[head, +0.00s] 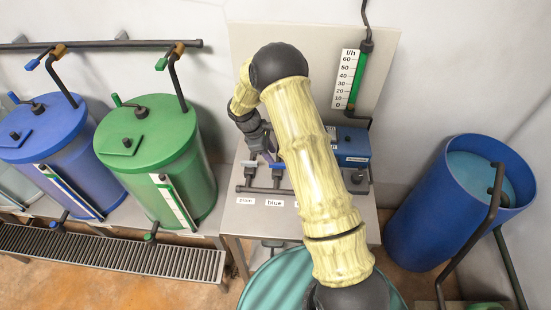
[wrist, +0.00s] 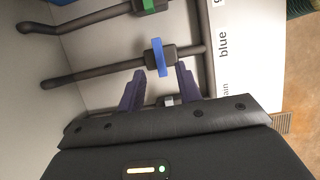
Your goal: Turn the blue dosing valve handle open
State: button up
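The blue dosing valve handle (wrist: 160,57) is a flat blue bar on a dark valve body, set crosswise to its grey pipe (wrist: 100,71). The "blue" label (wrist: 223,44) lies in line with that pipe; it also shows in the head view (head: 274,204). My gripper (wrist: 160,69) is open, with one purple finger on each side of the handle's near end in the picture. I cannot tell whether the fingers touch it. In the head view my gripper (head: 268,156) is above the valves, partly hidden by my arm.
A green valve handle (wrist: 147,5) is on the neighbouring pipe. A greyish valve part (wrist: 168,100) shows between my fingers, near the partly hidden "plain" label. A blue box (head: 352,147) stands right of my arm. A green tank (head: 150,150) stands left of the bench.

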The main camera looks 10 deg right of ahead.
aim_at(277, 164)
jog(key=p+x, duration=0.1)
jog(key=x, duration=0.4)
jog(key=shift+f, duration=0.15)
grip_shut()
